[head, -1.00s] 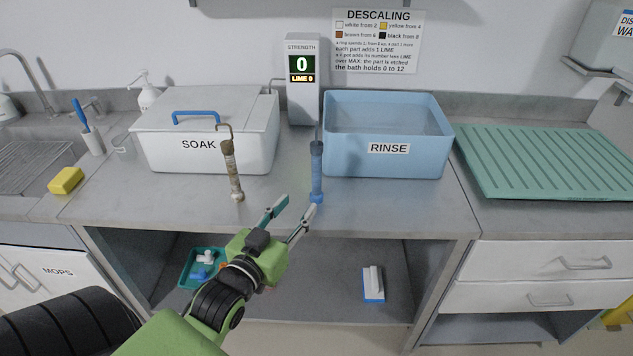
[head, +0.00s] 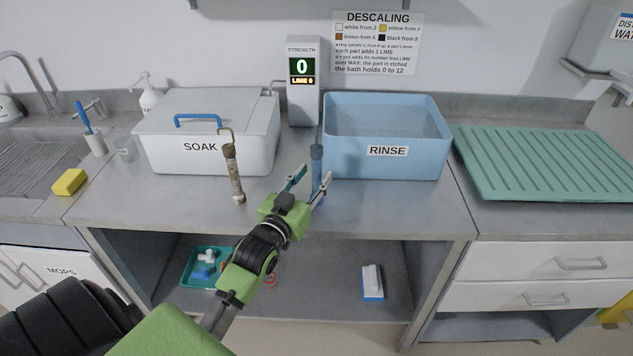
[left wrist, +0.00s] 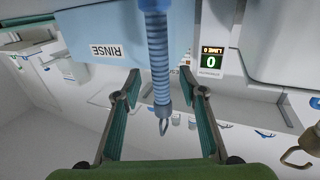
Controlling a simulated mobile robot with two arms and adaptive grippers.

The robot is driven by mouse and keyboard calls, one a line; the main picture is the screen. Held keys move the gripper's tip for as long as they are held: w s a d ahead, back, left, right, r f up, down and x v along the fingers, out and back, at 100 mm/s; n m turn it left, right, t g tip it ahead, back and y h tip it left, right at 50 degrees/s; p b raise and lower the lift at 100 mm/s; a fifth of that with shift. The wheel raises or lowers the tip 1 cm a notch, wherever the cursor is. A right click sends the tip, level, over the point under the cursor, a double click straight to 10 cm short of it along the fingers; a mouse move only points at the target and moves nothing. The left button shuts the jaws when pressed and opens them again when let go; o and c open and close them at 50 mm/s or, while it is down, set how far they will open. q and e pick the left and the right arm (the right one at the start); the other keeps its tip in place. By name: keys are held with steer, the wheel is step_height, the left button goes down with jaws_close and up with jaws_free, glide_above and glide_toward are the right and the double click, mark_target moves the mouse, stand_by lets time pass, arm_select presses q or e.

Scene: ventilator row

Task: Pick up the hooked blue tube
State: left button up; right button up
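The blue tube (head: 317,160) stands upright on the counter in front of the gap between the soak box and the rinse basin. A thin rod rises from its top. In the left wrist view the ribbed blue tube (left wrist: 159,60) runs down between my fingers and ends in a small wire loop. My left gripper (head: 313,178) is open, with one fingertip on each side of the tube in the picture. Whether a finger touches it I cannot tell. The tube's lower part is partly hidden by a finger. My right gripper is not in view.
A brown and beige hooked tube (head: 233,175) stands close on the left. The white SOAK box (head: 205,148) and blue RINSE basin (head: 387,165) stand behind. The strength display (head: 303,80) reads 0. A green ribbed mat (head: 550,165) lies at right.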

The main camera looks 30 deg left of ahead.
mark_target(314, 164)
arm_select(q)
steer(key=w, duration=0.2)
steer(key=shift+w+a+f, duration=0.1)
steer(key=shift+w+a, duration=0.15)
steer(key=shift+w, duration=0.1)
jaws_close()
steer(key=shift+r, duration=0.35)
step_height(314, 164, up, 3)
steer(key=shift+f+b, duration=0.15)
steer(key=shift+b, duration=0.15)
steer(key=s+a+r, duration=0.1)
steer(key=s+r, duration=0.4)
steer(key=s, duration=0.2)
steer(key=s+a+r+b, duration=0.1)
steer(key=s+r, duration=0.3)
steer(key=s, duration=0.3)
steer(key=shift+r, duration=0.35)
